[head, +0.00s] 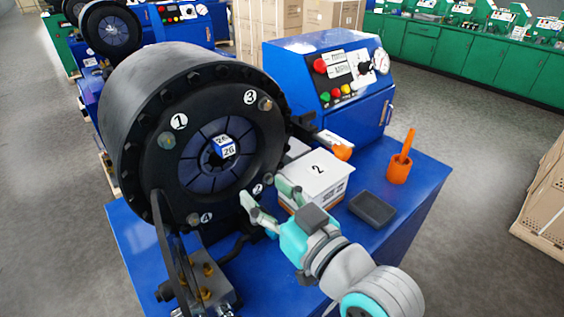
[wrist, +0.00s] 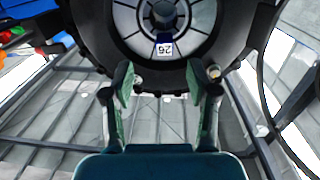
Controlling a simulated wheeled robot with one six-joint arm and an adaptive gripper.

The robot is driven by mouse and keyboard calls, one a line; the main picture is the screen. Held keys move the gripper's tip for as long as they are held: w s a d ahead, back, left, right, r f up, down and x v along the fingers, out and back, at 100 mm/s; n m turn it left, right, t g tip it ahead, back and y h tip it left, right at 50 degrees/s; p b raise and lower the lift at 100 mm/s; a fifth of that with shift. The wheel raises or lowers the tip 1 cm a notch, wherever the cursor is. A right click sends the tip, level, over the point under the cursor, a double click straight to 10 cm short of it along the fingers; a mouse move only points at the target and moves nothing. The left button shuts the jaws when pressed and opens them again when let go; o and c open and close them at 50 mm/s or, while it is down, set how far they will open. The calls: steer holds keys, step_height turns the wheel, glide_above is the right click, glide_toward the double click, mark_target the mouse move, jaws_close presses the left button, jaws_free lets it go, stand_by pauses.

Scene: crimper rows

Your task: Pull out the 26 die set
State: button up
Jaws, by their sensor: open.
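The 26 die set (head: 226,150) sits in the middle of the crimper's round black head (head: 150,110). A blue and white block marked 26 shows at its centre. In the wrist view the die set (wrist: 165,48) is at the top centre, with the 26 label upside down at its edge. My gripper (head: 264,193) is open and empty, in front of the head's lower right and below the die set. In the wrist view its fingers (wrist: 163,82) are spread below the label, apart from it.
A blue control cabinet (head: 345,115) stands behind. Metal fittings (head: 205,290) sit low in front.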

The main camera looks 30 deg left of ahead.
mark_target(228, 150)
steer(key=shift+n+g, duration=0.4)
steer(key=shift+n, duration=0.1)
steer(key=shift+r+x, duration=0.45)
steer(key=shift+x, duration=1.6)
steer(key=shift+r+x, duration=0.5)
steer(key=shift+x, duration=1.6)
steer(key=shift+r+x, duration=0.45)
steer(key=shift+x, duration=1.6)
jaws_close()
steer(key=shift+r, duration=0.15)
steer(key=v, duration=0.9)
steer(key=shift+d, duration=0.15)
steer(key=shift+s, duration=0.1)
